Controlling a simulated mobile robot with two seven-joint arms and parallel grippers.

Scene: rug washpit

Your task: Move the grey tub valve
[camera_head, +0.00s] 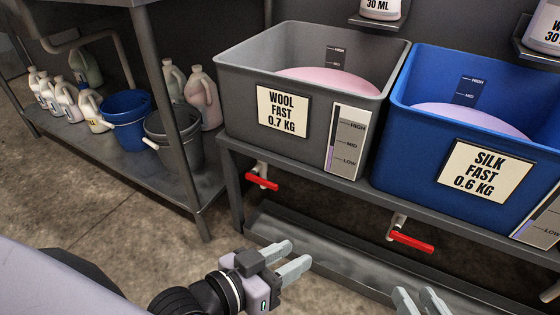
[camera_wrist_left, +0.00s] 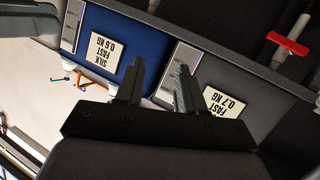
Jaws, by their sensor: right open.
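The grey tub (camera_head: 230,95), labelled WOOL FAST 0.7 KG, stands on a dark bench. Its valve (camera_head: 262,183) hangs below it with a red lever on a short pale pipe. A red valve lever also shows at the upper right of the left wrist view (camera_wrist_left: 287,43), off to the side of the fingers. My left gripper (camera_head: 298,253) is open and empty, below and slightly right of the grey tub valve in the picture, apart from it. My right gripper (camera_head: 415,292) is open at the bottom edge, mostly out of frame.
The blue tub (camera_head: 395,140), labelled SILK, stands right of the grey tub, with its own red-levered valve (camera_head: 412,242). A low trough (camera_head: 330,255) runs under the bench. A shelf at left holds a blue bucket (camera_head: 125,120), a grey bucket (camera_head: 175,140) and several jugs.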

